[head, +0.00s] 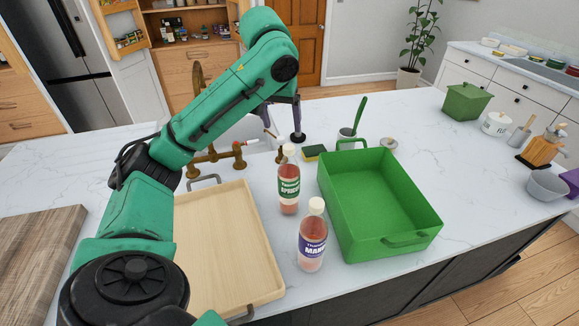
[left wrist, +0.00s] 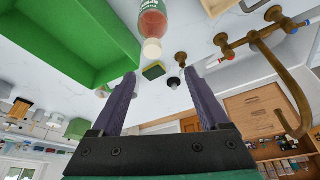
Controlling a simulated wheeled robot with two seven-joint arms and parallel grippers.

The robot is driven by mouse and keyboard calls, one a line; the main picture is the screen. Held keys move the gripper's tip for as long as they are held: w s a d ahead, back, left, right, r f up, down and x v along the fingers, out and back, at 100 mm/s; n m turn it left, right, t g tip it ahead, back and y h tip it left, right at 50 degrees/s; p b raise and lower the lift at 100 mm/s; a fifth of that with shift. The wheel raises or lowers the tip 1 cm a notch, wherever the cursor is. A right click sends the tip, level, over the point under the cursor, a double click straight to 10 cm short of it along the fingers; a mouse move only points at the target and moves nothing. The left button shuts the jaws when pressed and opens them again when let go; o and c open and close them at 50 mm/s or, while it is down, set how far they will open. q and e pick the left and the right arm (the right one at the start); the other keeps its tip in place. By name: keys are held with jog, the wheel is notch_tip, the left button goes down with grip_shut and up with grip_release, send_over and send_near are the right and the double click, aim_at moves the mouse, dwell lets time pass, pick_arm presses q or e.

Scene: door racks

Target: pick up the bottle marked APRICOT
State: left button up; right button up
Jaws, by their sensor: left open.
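The bottle with the green label (head: 289,182) stands upright on the white counter. Its lettering is small but looks like APRICOT; it has a white cap and reddish contents. It also shows at the top of the left wrist view (left wrist: 152,24), cap towards the gripper. A second bottle with a purple label (head: 312,238), seemingly starting MAN, stands nearer in front. My left gripper (head: 283,118) is above and beyond the green-labelled bottle, near the sink. Its purple fingers (left wrist: 158,80) are apart with nothing between them. My right gripper is not in view.
A green bin (head: 432,222) stands close right of the bottles. A wooden tray (head: 255,240) lies left, partly behind my arm. A brass tap (head: 238,152), a sponge (head: 314,152) and a utensil cup (head: 347,137) are behind. Bare counter lies right of the bin.

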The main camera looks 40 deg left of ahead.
aim_at(287, 149)
pick_arm(q)
jog(key=f, duration=0.2)
jog(key=d+f+p, duration=0.1)
jog(key=shift+s+d+f, duration=0.1)
jog(key=shift+s+f, duration=0.1)
jog(key=shift+s, duration=0.05)
jog(key=x, duration=0.2)
jog(key=shift+w+f+p, duration=0.1)
jog(key=shift+f+p, duration=0.25)
jog(key=shift+f, duration=0.05)
jog(key=p+x, duration=0.1)
jog(key=x, duration=0.1)
jog(key=w+p+x, duration=0.1)
jog(key=x, duration=0.1)
jog(key=p+x, duration=0.1)
jog(key=x, duration=0.1)
jog(key=shift+w+a, duration=0.25)
jog(key=shift+d+f, duration=0.1)
jog(key=shift+f, duration=0.05)
jog(key=shift+s, duration=0.15)
jog(key=shift+c, duration=0.5)
jog(key=c, duration=1)
grip_shut()
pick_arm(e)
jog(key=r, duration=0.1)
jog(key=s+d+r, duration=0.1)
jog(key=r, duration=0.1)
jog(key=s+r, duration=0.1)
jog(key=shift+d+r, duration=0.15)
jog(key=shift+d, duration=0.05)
